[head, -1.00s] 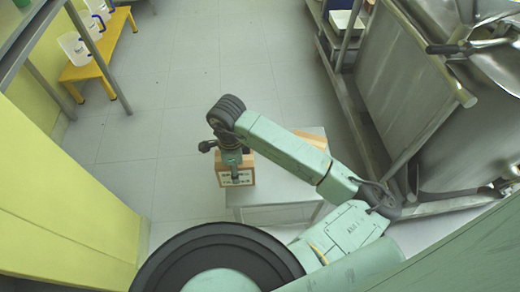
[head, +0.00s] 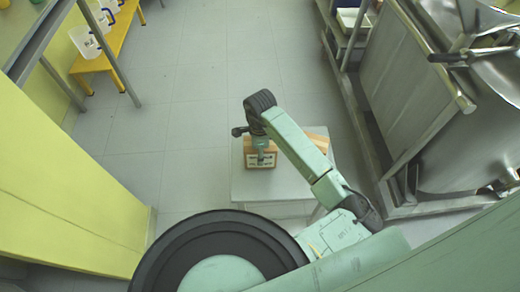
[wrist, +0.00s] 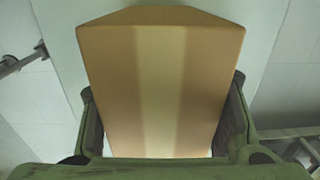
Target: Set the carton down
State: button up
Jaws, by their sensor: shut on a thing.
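My gripper (head: 262,147) is shut on a brown carton (head: 261,161) with a white label on its side. In the wrist view the carton (wrist: 110,70) fills the middle, a paler tape stripe running along it, with a finger on each side. In the head view the carton is over the left part of a small pale grey table (head: 243,188). I cannot tell whether its underside touches the tabletop.
A tan box-like thing (head: 317,141) shows on the table's far right, partly hidden by my arm. Steel reactor equipment (head: 405,85) stands at right. A yellow bench (head: 92,62) with clear jugs (head: 84,41) is at far left. Open floor lies beyond the table.

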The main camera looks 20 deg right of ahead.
jog(key=shift+f, duration=0.2)
jog(key=o, duration=1.4)
jog(key=shift+r, duration=0.15)
